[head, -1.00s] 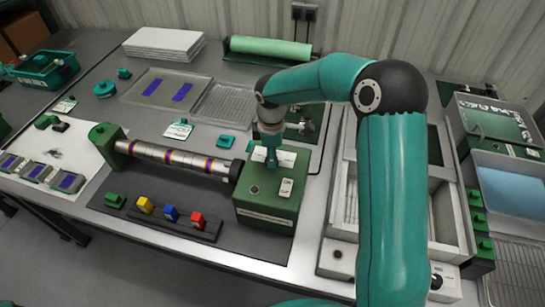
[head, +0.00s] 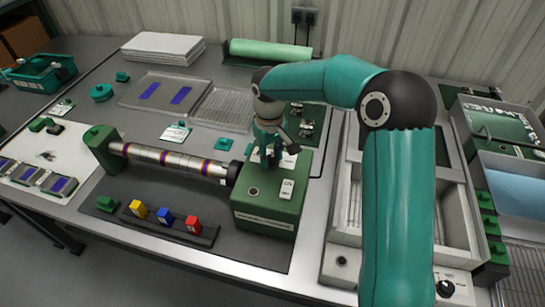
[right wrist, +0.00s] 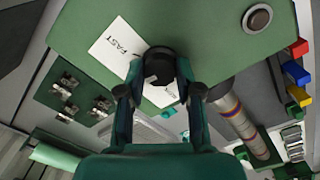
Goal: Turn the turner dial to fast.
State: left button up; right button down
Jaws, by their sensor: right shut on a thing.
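The turner is a green box (head: 265,216) at the right end of a long banded rod (head: 178,160). Its black dial (right wrist: 160,64) is on the top face, beside a white label reading FAST (right wrist: 116,44). A second label (right wrist: 163,92) is partly hidden by the dial and my fingers. My right gripper (head: 268,158) points down onto the box top. In the right wrist view its fingers are closed on the dial, one at each side. The gripper hides the dial in the head view. My left gripper is not in view.
A round button (head: 254,191) and a white switch plate (head: 287,189) are on the box near the gripper. Yellow, blue and red blocks (head: 165,215) stand in front of the rod. A grey open tray (head: 345,225) stands right of the box, partly behind my right arm.

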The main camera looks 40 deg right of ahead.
aim_at(270, 158)
jog(key=m, duration=0.2)
jog(key=m+b, duration=0.1)
jog(key=m, duration=0.2)
jog(key=shift+w+r+m, duration=0.15)
jog(key=shift+w+m, duration=0.05)
jog(key=shift+m, duration=0.1)
jog(key=shift+m+b, duration=0.55)
jog(key=shift+m, duration=1.55)
jog(key=c, duration=1.2)
grip_release()
jog(key=o, duration=0.4)
jog(key=shift+s, duration=0.1)
jog(key=shift+o, duration=0.2)
notch_tip(270, 158, up, 12)
